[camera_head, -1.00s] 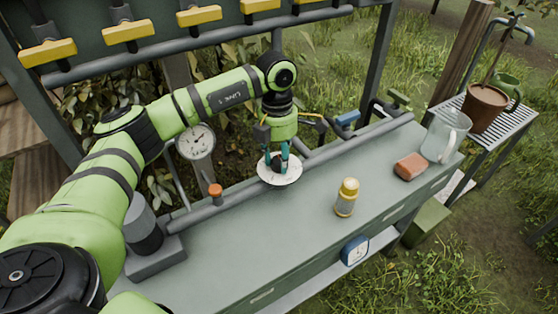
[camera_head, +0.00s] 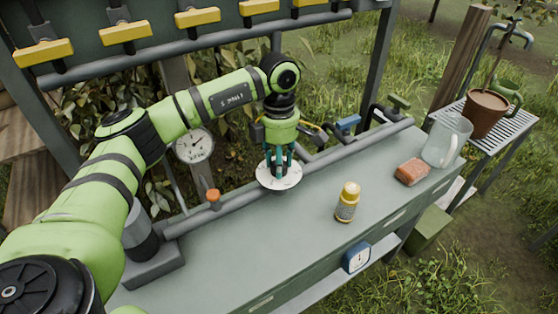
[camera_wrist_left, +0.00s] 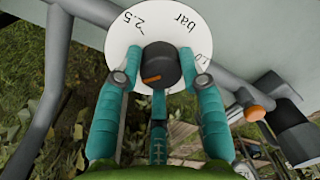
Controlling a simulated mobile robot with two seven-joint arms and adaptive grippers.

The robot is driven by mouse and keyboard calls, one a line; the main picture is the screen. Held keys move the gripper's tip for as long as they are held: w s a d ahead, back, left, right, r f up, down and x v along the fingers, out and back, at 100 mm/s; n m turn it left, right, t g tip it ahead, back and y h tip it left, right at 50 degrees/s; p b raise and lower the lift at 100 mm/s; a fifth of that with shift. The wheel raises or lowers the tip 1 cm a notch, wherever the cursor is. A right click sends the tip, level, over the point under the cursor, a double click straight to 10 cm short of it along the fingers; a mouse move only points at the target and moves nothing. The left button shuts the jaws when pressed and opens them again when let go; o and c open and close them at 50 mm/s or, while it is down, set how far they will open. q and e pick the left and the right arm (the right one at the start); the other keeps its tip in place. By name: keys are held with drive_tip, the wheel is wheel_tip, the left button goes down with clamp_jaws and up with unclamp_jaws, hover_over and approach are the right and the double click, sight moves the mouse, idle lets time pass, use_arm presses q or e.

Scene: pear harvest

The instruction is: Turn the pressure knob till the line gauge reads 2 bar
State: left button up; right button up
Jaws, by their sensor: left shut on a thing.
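My left gripper (camera_head: 279,172) points down over the white dial plate (camera_head: 294,177) on the bench pipe. In the left wrist view, its teal fingers (camera_wrist_left: 160,75) are shut around the black pressure knob (camera_wrist_left: 162,68). The knob has an orange pointer line angled toward the lower left. The plate (camera_wrist_left: 160,22) shows "2.5", "bar" and a partly cut-off "1.0"; the fingers hide other markings. The round white line gauge (camera_head: 194,145) stands behind the pipe, left of the gripper. Its needle is too small to read. My right gripper is not in view.
An orange-capped fitting (camera_head: 213,197) sits on the pipe left of the plate. A yellow-capped bottle (camera_head: 347,203), a brown block (camera_head: 412,172) and a clear jug (camera_head: 447,138) stand on the bench. A blue-handled valve (camera_head: 347,124) is right of the gripper.

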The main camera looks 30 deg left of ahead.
use_arm(q)
drive_tip(key=o, duration=1.1)
drive_tip(key=shift+o, duration=0.2)
wheel_tip(320, 180, up, 12)
drive_tip(key=shift+w+a, duration=0.2)
drive_tip(key=shift+w, duration=0.15)
